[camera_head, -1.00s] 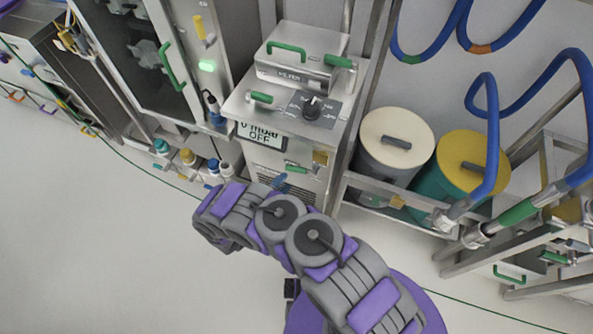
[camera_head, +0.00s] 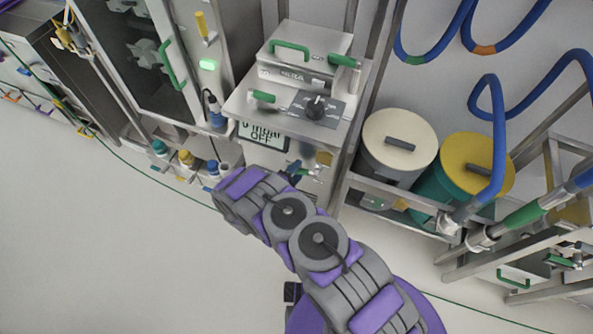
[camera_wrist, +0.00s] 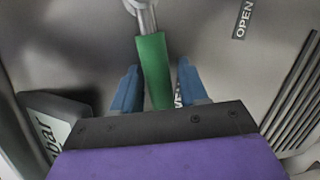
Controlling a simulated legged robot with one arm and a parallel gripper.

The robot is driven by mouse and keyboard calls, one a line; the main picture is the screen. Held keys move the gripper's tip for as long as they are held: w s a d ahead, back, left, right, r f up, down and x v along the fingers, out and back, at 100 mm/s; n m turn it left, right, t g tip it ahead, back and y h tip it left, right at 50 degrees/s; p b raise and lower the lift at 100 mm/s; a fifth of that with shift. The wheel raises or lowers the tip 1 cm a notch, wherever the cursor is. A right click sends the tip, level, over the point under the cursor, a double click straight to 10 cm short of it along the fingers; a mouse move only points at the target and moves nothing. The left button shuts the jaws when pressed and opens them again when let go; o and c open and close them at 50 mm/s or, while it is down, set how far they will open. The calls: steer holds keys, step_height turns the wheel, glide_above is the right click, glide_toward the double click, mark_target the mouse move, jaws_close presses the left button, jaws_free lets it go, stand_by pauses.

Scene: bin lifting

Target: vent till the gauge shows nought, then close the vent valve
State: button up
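The vent valve's green lever (camera_wrist: 153,68) points down from its metal pivot in the wrist view, between my two blue fingers. My gripper (camera_wrist: 157,88) is open, with a gap between each finger and the lever. A label reading OPEN (camera_wrist: 243,18) is to the upper right of the lever; another label behind the lever is mostly covered. In the head view my gripper (camera_head: 292,172) is at the front of the metal pump unit, and the lever is not clearly visible there. The gauge display (camera_head: 262,137) reads 0 mbar, OFF; its edge also shows in the wrist view (camera_wrist: 50,135).
A black knob (camera_head: 315,107) and a green handle (camera_head: 262,96) are on the unit's top. Slots (camera_wrist: 295,100) line the panel's right side. Two lidded drums (camera_head: 399,140) stand to the right and small bottles (camera_head: 187,158) to the left. The floor at left is clear.

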steer(key=shift+d, duration=0.5)
steer(key=c, duration=0.5)
steer(key=shift+a, duration=0.15)
jaws_close()
steer(key=shift+r, duration=0.15)
steer(key=shift+r+m+p, duration=0.35)
steer(key=shift+m+p, duration=0.05)
steer(key=shift+p, duration=0.7)
steer(key=shift+a+r+m+y+p, duration=0.25)
steer(key=shift+r+m+y+p, duration=0.35)
steer(key=shift+m+p, duration=0.55)
steer(key=o, duration=0.7)
jaws_free()
steer(key=shift+a, duration=0.1)
